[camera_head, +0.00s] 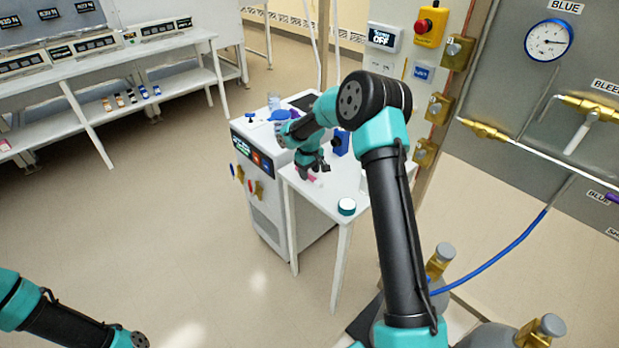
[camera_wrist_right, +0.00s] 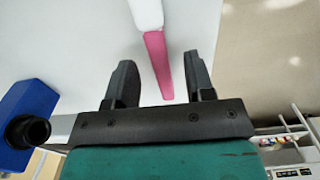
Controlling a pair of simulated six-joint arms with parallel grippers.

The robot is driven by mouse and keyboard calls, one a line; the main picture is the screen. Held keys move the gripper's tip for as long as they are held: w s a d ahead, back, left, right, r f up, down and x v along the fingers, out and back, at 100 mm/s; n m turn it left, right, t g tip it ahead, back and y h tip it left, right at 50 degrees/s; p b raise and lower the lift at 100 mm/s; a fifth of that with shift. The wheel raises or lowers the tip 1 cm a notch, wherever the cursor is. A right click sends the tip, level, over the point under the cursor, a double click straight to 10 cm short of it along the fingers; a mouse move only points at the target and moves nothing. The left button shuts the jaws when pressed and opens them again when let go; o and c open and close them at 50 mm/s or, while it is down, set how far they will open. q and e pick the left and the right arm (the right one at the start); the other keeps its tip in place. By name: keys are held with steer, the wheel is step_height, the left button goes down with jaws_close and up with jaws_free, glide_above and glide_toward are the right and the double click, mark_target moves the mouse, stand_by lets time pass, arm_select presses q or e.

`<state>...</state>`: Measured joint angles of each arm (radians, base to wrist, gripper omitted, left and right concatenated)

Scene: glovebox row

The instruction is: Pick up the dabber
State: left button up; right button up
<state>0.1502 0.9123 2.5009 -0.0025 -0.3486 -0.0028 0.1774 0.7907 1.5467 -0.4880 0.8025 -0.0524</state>
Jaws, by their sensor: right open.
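The dabber, as I take it, is a white and pink stick (camera_wrist_right: 157,62). In the right wrist view its pink tapered end lies between my right gripper's fingers, and its white part runs off the top edge. My right gripper (camera_wrist_right: 160,75) is open, with a gap on both sides of the pink end. In the head view my right gripper (camera_head: 318,166) is low over the small white table (camera_head: 345,222), and a bit of pink (camera_head: 305,175) shows beside it. My left arm shows at the lower left, but its gripper is out of view.
A blue block with a black round part (camera_wrist_right: 30,115) is left of my right gripper in the wrist view. A white cabinet instrument (camera_head: 262,150) adjoins the table on the left.

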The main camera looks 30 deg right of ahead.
steer(key=shift+f, duration=0.6)
steer(key=shift+c, duration=0.5)
jaws_close()
